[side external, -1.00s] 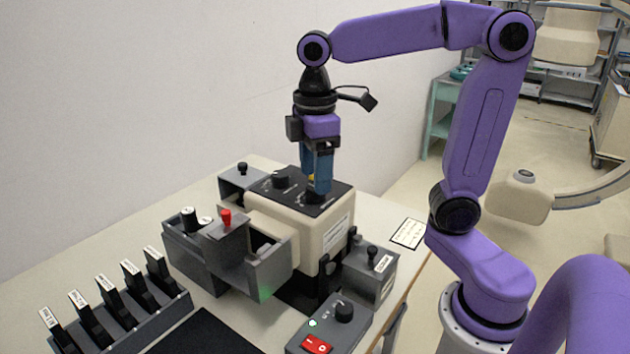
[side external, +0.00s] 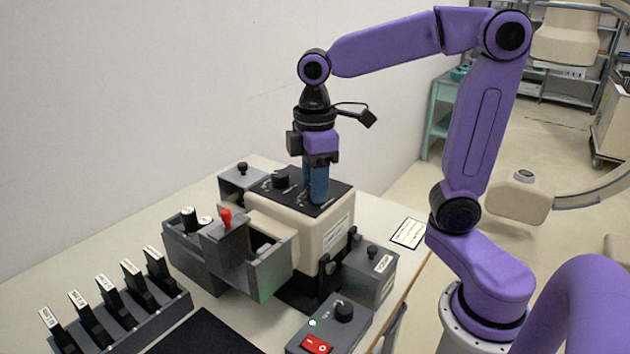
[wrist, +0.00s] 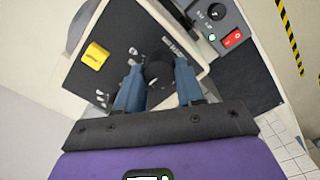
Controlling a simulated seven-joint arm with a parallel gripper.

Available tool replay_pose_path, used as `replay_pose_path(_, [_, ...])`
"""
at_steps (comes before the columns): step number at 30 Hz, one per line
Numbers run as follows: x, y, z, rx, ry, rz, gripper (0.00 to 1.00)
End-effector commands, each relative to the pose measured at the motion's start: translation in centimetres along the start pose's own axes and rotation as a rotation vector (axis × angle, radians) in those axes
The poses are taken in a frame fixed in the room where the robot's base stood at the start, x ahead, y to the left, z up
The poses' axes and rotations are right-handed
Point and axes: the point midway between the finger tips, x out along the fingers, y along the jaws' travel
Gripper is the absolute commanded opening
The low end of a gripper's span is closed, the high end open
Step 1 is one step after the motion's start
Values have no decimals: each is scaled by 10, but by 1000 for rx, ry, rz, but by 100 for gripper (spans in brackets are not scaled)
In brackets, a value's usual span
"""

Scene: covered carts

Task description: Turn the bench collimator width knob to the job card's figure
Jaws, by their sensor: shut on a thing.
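My gripper (side external: 317,200) points straight down over the black top panel (side external: 335,200) of the beige collimator box (side external: 318,240). In the wrist view, its blue fingers stand either side of a round black knob (wrist: 158,72) and are shut on it. In the side view, the fingers hide this knob. Another black knob (side external: 281,181) stands further left on the panel. White scale marks and lettering lie around the held knob, too small to read. A white card (side external: 408,233) with illegible writing lies on the bench, right of the box.
A yellow block (wrist: 96,56) sits on the panel beside the fingers. A control box with a red switch (side external: 317,345) is near the bench edge, and a rack of labelled slats (side external: 120,305) at left.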

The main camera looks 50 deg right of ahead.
Motion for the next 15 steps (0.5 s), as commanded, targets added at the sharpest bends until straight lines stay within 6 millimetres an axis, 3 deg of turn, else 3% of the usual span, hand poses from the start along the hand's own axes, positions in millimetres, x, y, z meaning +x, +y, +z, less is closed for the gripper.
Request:
replay_pose_path(9, [-1, 0, 0, 290, 1, 0, 7])
replay_pose_path(15, [-1, 0, 0, 392, 1, 0, 7])
